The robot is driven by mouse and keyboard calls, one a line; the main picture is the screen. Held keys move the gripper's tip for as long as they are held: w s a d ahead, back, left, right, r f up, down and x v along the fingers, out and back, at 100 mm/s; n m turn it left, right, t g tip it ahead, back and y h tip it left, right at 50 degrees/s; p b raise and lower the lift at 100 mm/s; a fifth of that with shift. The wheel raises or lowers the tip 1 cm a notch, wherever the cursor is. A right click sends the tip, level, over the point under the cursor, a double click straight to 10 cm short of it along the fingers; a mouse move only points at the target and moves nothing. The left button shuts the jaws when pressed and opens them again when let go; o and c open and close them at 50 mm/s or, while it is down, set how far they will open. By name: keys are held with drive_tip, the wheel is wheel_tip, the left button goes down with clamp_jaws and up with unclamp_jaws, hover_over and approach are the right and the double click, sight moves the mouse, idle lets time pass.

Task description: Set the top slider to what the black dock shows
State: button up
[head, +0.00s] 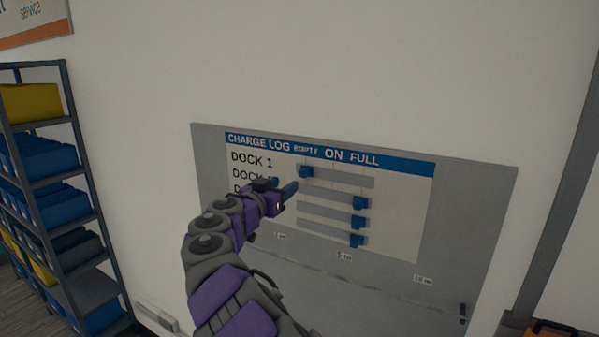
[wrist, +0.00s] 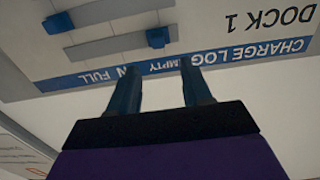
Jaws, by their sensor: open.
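The charge log board (head: 428,200) is on the wall ahead, with EMPTY, ON and FULL in its blue header. The top slider's blue knob (head: 306,172) sits near the left end of its track, under EMPTY. In the upside-down wrist view, the same knob (wrist: 157,38) is just beyond my fingertips. My gripper (head: 282,187) is open and empty, a little left of and below that knob in the head view; its two blue fingers also show in the wrist view (wrist: 160,65). My arm hides some dock labels. No black dock is in view.
The lower sliders have their knobs (head: 360,203) at the right, under FULL. A grey panel (head: 400,290) with small tags lies below the board. A shelf rack (head: 65,165) with yellow and blue bins stands at the left. An orange item (head: 552,330) shows at bottom right.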

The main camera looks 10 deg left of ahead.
sight(301, 173)
drive_tip(key=p+x, duration=0.2)
drive_tip(key=x, duration=0.7)
drive_tip(key=shift+d+p, duration=0.15)
drive_tip(key=shift+p, duration=0.15)
drive_tip(key=shift+w, duration=0.3)
drive_tip(key=shift+c, duration=0.4)
clamp_jaws()
